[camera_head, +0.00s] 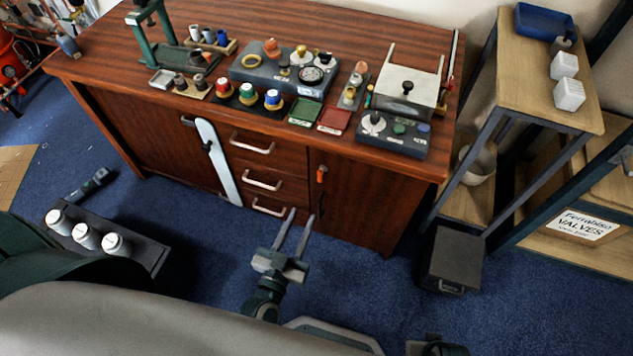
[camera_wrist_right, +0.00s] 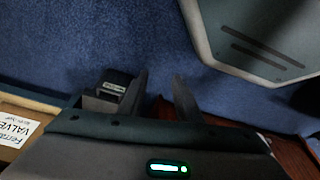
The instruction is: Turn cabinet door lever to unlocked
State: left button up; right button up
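The wooden cabinet's right door (camera_head: 345,205) is closed. A small orange-red lever (camera_head: 321,173) sits near its upper left edge and looks roughly upright. My left gripper (camera_head: 301,215) is in front of the cabinet, below and left of the lever and apart from it. Its two long fingers are spread and empty, pointing toward the cabinet. My right gripper shows in the right wrist view (camera_wrist_right: 160,75), with its fingers apart over the blue carpet and nothing between them.
Drawers with metal handles (camera_head: 262,184) are left of the door. A pale blue upright strip (camera_head: 217,160) stands before the cabinet front. A dark box (camera_head: 456,259) is on the carpet at right, by a shelf stand (camera_head: 545,95). Many items stand on the cabinet top.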

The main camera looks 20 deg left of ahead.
aim_at(319, 178)
pick_arm(q)
jog(key=w, duration=1.2)
jog(key=shift+w+d, duration=0.2)
jog(key=shift+w, duration=0.05)
grip_shut()
